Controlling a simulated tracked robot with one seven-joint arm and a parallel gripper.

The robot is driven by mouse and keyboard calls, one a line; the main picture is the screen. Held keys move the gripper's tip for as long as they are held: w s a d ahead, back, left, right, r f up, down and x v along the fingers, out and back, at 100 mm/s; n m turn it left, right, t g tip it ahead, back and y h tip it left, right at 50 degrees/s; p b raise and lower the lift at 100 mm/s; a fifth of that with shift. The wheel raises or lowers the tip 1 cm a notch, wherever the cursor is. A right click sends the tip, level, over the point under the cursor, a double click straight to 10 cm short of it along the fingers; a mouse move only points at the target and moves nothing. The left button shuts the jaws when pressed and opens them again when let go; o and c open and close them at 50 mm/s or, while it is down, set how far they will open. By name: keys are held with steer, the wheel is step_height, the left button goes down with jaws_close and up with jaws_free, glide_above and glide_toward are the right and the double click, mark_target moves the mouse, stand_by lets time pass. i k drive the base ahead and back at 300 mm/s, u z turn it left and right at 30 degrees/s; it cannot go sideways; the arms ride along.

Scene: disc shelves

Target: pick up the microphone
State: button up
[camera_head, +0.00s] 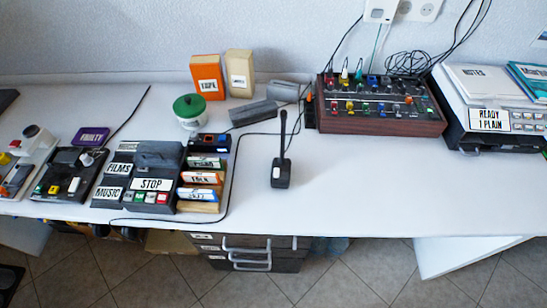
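A black desk microphone (281,172) stands on the white table, a little right of the middle. It has a small block-shaped base and a thin dark stem rising from it. Clear table surface shows around its base, and a thin dark cable runs behind it to the left. My gripper is not in view.
Behind stand a green-lidded jar (189,107), orange and cream boxes and grey pieces. A mixer (380,110) is behind right, a printer-like machine (490,110) far right. Front-right table is clear.

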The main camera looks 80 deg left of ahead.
mark_target(282, 182)
steer(key=k, duration=2.35)
steer(key=u, duration=1.7)
steer(key=i, duration=1)
steer(key=u, duration=0.1)
